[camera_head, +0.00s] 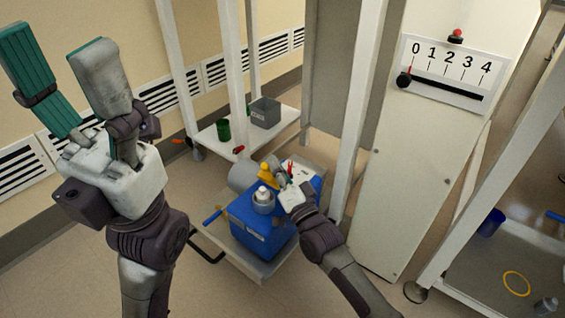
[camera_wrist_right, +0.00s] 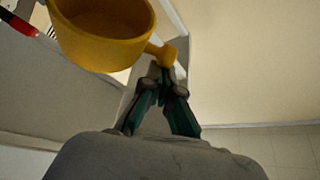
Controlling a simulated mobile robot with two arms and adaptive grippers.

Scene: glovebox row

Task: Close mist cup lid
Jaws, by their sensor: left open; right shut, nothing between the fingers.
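A small yellow cup-like piece (camera_head: 267,173) sits above the blue box (camera_head: 262,235) in the head view. In the right wrist view, the yellow piece (camera_wrist_right: 103,35) is a round bowl shape with a stubby knob. I cannot tell if it is the mist cup or its lid. My right gripper (camera_wrist_right: 164,80) is shut and empty, its tips close to the knob; contact is unclear. In the head view my right gripper (camera_head: 281,176) is beside the yellow piece. My left gripper (camera_head: 60,75) is raised, open and empty, far from the box.
A grey cup with a white top (camera_head: 263,201) and a grey rounded body (camera_head: 243,174) are beside the yellow piece. The blue box stands on a low cart (camera_head: 240,258). A white frame post (camera_head: 360,110) rises to the right. A shelf holds a grey bin (camera_head: 265,112).

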